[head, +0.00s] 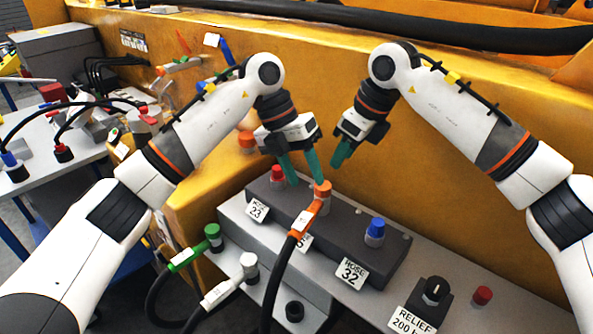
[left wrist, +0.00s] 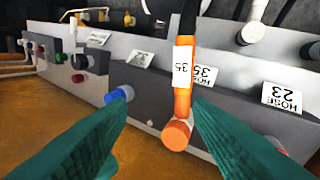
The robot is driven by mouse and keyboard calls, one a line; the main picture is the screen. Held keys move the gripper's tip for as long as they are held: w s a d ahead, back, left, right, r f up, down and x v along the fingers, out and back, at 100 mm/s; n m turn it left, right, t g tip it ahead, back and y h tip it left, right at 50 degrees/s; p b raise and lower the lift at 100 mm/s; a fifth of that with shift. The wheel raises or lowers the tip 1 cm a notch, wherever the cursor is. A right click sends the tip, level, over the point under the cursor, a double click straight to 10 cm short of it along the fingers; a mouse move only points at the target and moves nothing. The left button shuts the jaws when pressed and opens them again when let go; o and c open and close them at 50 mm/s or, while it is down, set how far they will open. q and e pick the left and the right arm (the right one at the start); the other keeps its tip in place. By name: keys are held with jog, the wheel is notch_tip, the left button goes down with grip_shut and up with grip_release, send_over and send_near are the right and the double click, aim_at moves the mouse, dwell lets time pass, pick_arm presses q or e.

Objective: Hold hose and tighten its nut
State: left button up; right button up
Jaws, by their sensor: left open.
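The hose with an orange sleeve (head: 306,219) and a white tag rises to an orange nut (head: 323,188) on the dark block (head: 300,226). In the left wrist view the sleeve (left wrist: 182,100) carries a tag reading 35, with the orange nut (left wrist: 176,134) below it. My left gripper (head: 304,177) is open, its green fingers just above and beside the nut. In the wrist view the fingers lie on either side of the hose end, with no clear grip on it. My right gripper (head: 338,163) hangs to the right of the nut, apart from it; its fingers overlap.
Red (head: 277,174) and blue (head: 375,230) fittings stand on the block beside HOSE 23 and HOSE 32 labels. Loose green (head: 187,257) and white (head: 222,292) hoses are in front. A relief knob (head: 434,291) is at right. The yellow wall (head: 420,130) rises close behind.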

aim_at(305, 215)
pick_arm(q)
jog(key=f+y, duration=0.1)
jog(key=f, duration=0.3)
jog(key=s+f, duration=0.1)
jog(key=f, duration=0.2)
jog(key=d+f+y, duration=0.1)
jog(key=f, duration=0.3)
jog(key=shift+s+f+t+y, duration=0.15)
jog(key=shift+f+t+y, duration=0.15)
jog(key=shift+f+t, duration=0.1)
jog(key=shift+r, duration=0.1)
